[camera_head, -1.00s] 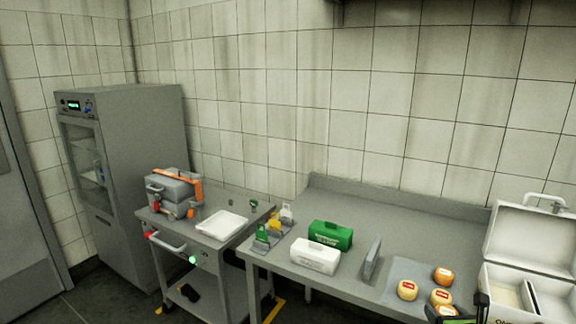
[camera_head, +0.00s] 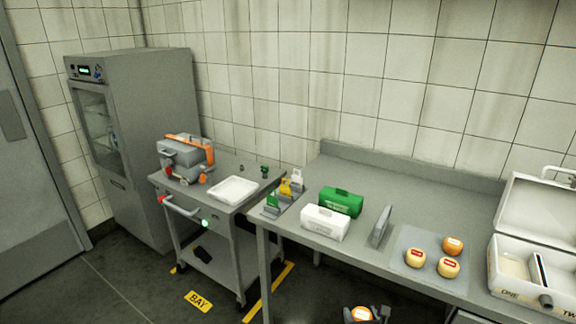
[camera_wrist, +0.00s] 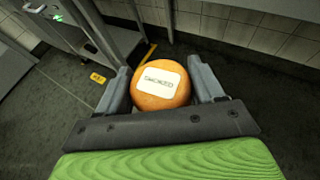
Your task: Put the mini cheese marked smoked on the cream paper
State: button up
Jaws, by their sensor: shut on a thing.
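My gripper (camera_wrist: 164,88) is shut on an orange mini cheese (camera_wrist: 161,79) with a white label that seems to read "smoked". In the head view the held cheese (camera_head: 361,313) shows at the bottom edge, in front of the bench and over the floor.
A grey divider (camera_head: 381,227), a white box (camera_head: 325,223) and a green box (camera_head: 341,202) stand on the bench left of the mat. A trolley (camera_head: 213,207) with a white tray (camera_head: 233,189) stands farther left. The rear of the bench is clear.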

aim_at(510, 271)
jog(key=i+l+u, duration=0.15)
jog(key=l+u, duration=0.25)
jog(key=i+l+u, duration=0.1)
jog(key=l+u, duration=0.3)
